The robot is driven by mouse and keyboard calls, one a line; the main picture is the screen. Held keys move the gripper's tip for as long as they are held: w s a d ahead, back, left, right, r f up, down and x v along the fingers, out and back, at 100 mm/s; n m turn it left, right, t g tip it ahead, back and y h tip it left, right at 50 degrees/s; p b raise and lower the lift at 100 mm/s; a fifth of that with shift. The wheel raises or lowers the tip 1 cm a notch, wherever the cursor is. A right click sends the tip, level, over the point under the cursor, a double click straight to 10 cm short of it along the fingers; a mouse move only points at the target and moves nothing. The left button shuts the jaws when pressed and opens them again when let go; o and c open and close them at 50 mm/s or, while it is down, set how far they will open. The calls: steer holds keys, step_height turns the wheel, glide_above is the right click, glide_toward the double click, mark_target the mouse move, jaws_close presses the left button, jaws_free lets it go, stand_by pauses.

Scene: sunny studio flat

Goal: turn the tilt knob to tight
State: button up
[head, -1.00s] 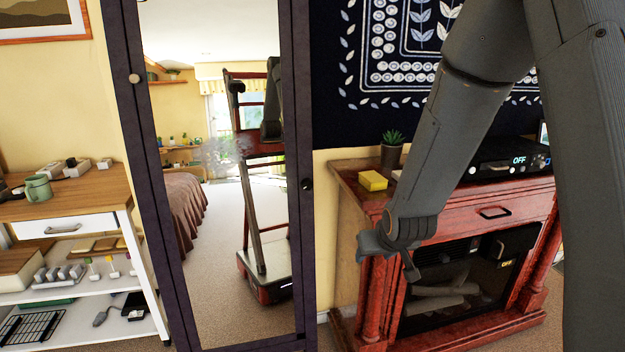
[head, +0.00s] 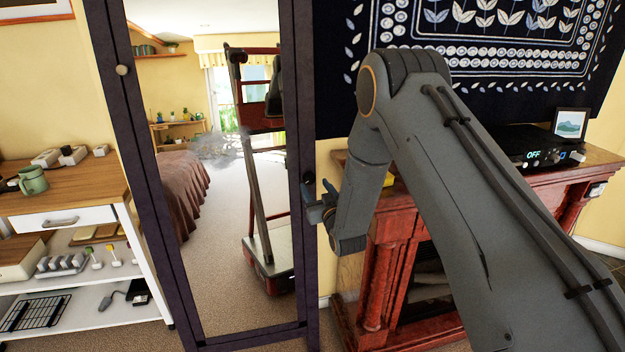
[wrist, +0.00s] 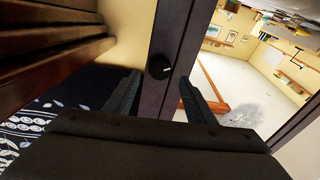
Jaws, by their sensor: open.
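The tall standing mirror has a dark frame (head: 152,205). The dark round tilt knob (head: 308,178) sits on its right upright, partly hidden by my gripper in the head view. In the wrist view the knob (wrist: 159,66) is black with a small light mark at its lower right edge. My gripper (head: 318,203) is beside the right upright in the head view. In the wrist view the two fingers of my gripper (wrist: 160,78) are spread apart, with the knob ahead between their tips. The fingers look empty, and I cannot tell any contact with the knob.
A red-brown fireplace cabinet (head: 385,262) stands right of the mirror, partly behind my arm, with a black device (head: 520,147) on top. A light knob (head: 122,70) is on the left upright. A shelf unit with a green mug (head: 33,181) stands at left.

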mark_target(310, 179)
steer(key=shift+p+x, duration=0.55)
steer(key=shift+x, duration=1.7)
steer(key=c, duration=1)
steer(key=shift+c, duration=0.2)
